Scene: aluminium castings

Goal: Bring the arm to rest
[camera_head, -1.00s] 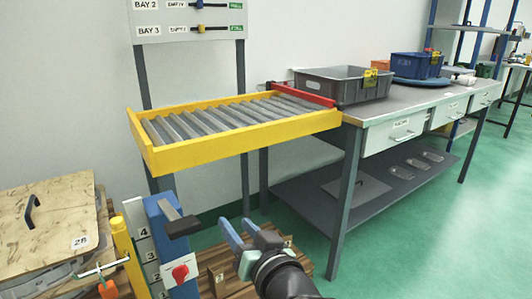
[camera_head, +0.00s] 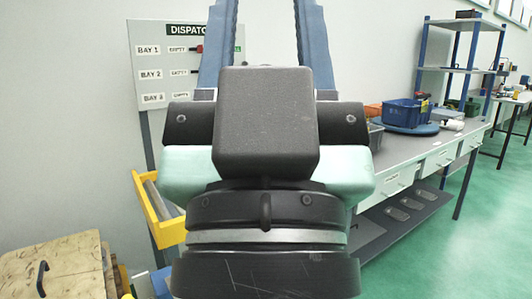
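My gripper (camera_head: 266,20) stands large and close in the middle of the head view, pointing up. Its two blue fingers rise to the top edge of the picture with a wide gap between them. Only the wall and part of the dispatch board show in that gap, and no held object is seen. The fingertips run to or past the top edge. My dark wrist and the pale green gripper body hide the middle of the scene.
The yellow-framed roller rack (camera_head: 171,226) is mostly hidden behind my wrist. The dispatch board (camera_head: 160,60) is behind left. A workbench (camera_head: 445,137) with a blue bin (camera_head: 405,112) and a shelf rack (camera_head: 462,68) stand right. A wooden-topped box (camera_head: 60,270) is lower left. Green floor is clear at right.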

